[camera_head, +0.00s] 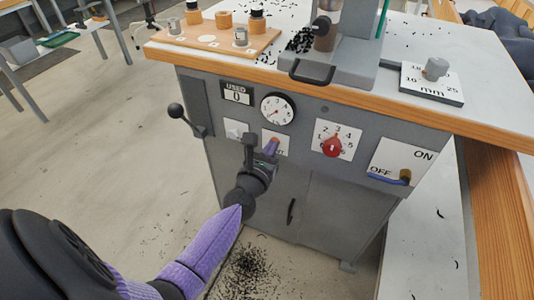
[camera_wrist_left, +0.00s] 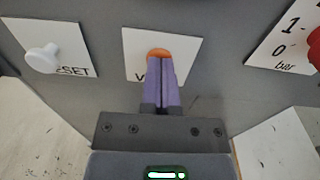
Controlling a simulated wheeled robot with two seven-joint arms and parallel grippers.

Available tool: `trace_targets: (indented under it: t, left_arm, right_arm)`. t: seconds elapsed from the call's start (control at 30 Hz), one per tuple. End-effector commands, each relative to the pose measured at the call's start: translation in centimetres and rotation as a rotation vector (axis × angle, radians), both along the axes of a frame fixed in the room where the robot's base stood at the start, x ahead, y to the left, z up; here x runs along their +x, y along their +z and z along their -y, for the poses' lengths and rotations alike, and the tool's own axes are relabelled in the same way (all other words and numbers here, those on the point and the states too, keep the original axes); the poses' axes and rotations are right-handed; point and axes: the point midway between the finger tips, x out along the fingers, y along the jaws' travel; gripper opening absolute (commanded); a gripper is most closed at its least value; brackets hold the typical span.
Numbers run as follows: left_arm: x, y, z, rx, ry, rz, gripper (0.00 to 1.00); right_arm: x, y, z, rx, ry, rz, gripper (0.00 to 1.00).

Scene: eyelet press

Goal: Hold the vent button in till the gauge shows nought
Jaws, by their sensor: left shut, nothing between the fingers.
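The vent button (camera_wrist_left: 158,52) is orange and sits on a white plate (camera_wrist_left: 187,47) on the grey press front; only a "V" of its label shows in the left wrist view. My left gripper (camera_wrist_left: 160,62) has its purple fingers shut together with nothing between them. The fingertips are right at the button and cover its lower part; I cannot tell how far in it is. In the head view my left gripper (camera_head: 271,151) reaches up to the same plate. The round white gauge (camera_head: 278,109) is above it; its needle is too small to read surely. My right gripper is out of view.
The white reset knob (camera_wrist_left: 42,58) is left of the vent plate. A red dial (camera_head: 332,146) and an ON/OFF panel (camera_head: 402,163) are to the right. A black-knobbed lever (camera_head: 178,112) sticks out at the left. The wooden bench edge (camera_head: 330,98) overhangs above.

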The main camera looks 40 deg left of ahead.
Motion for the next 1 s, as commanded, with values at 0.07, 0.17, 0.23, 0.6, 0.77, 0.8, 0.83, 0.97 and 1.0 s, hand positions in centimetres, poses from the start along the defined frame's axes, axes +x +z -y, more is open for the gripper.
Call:
trace_targets:
  t: [0.07, 0.17, 0.23, 0.6, 0.77, 0.8, 0.83, 0.97, 1.0]
  left_arm:
    - [0.25, 0.64, -0.19, 0.004, 0.004, 0.014, 0.0]
    - [0.25, 0.65, -0.2, 0.004, 0.004, 0.014, 0.0]
    - [0.25, 0.66, -0.2, 0.005, 0.004, 0.015, 0.0]
    - [0.25, 0.7, -0.22, 0.006, 0.004, 0.016, 0.0]
    - [0.26, 0.71, -0.22, 0.006, 0.005, 0.016, 0.0]
    - [0.26, 0.71, -0.22, 0.006, 0.005, 0.016, 0.0]
    - [0.26, 0.71, -0.23, 0.006, 0.005, 0.016, 0.0]
    - [0.26, 0.71, -0.23, 0.006, 0.005, 0.016, 0.0]
    - [0.26, 0.71, -0.23, 0.006, 0.005, 0.016, 0.0]
  right_arm:
    - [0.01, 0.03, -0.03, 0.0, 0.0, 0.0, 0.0]
    - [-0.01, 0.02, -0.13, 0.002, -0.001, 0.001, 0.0]
    - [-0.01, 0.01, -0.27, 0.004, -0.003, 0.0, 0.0]
    - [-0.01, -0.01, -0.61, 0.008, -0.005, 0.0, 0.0]
    - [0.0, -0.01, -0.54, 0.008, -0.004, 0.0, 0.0]
    - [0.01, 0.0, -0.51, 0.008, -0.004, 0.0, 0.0]
    - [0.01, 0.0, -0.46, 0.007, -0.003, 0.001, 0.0]
    - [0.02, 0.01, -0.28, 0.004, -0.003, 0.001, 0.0]
    - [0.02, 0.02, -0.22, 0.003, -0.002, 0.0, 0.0]
